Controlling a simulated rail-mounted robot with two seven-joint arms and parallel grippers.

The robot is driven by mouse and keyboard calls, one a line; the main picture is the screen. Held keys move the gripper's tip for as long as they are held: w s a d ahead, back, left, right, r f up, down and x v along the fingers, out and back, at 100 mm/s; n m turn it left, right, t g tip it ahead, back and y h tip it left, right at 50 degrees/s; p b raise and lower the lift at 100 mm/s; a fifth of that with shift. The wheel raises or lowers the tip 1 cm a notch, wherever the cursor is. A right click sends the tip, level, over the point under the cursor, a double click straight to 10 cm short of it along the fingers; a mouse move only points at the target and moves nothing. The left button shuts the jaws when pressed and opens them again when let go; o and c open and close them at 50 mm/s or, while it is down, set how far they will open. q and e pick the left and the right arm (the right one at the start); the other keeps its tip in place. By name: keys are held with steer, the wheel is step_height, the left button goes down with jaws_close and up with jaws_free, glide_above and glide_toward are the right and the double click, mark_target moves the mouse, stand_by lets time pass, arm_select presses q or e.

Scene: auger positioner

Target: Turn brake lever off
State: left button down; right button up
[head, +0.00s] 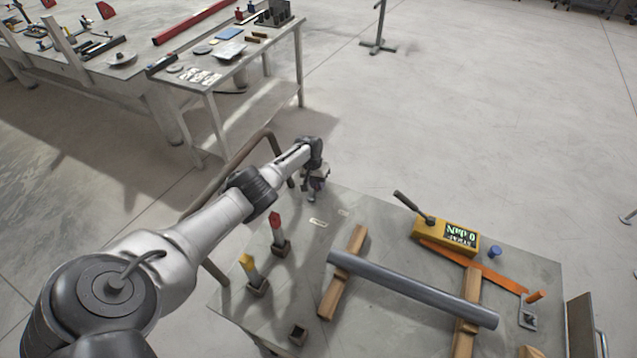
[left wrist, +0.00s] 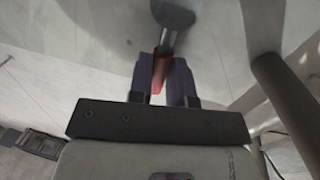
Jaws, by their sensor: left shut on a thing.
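My left gripper (head: 315,186) is at the far left corner of the worktable (head: 400,225). In the left wrist view, its two dark fingers (left wrist: 163,70) are shut on a red grip (left wrist: 158,74), which I take to be the brake lever's handle. A grey metal shaft (left wrist: 168,40) runs up from the grip to a dark rounded end (left wrist: 173,13). In the head view the gripper and arm hide the red grip, and the lever's exact angle cannot be told. My right gripper is not in view.
Holders with a red-topped tool (head: 276,224) and a yellow-topped tool (head: 249,266) stand close to my left arm. A grey pipe (head: 410,288) lies across wooden blocks. A bent brown rail (head: 236,162) passes behind the arm.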

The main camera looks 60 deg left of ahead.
arm_select(q)
steer(key=shift+r, duration=0.1)
steer(key=c, duration=1.1)
jaws_free()
steer(key=shift+o, duration=0.2)
steer(key=shift+a+r, duration=0.1)
steer(key=shift+r, duration=0.2)
step_height(320, 180, up, 13)
steer(key=s+a+p, duration=0.1)
steer(key=a+p, duration=0.1)
steer(key=p, duration=0.4)
steer(key=shift+s+p, duration=0.25)
steer(key=shift+p, duration=0.15)
steer(key=shift+f, duration=0.1)
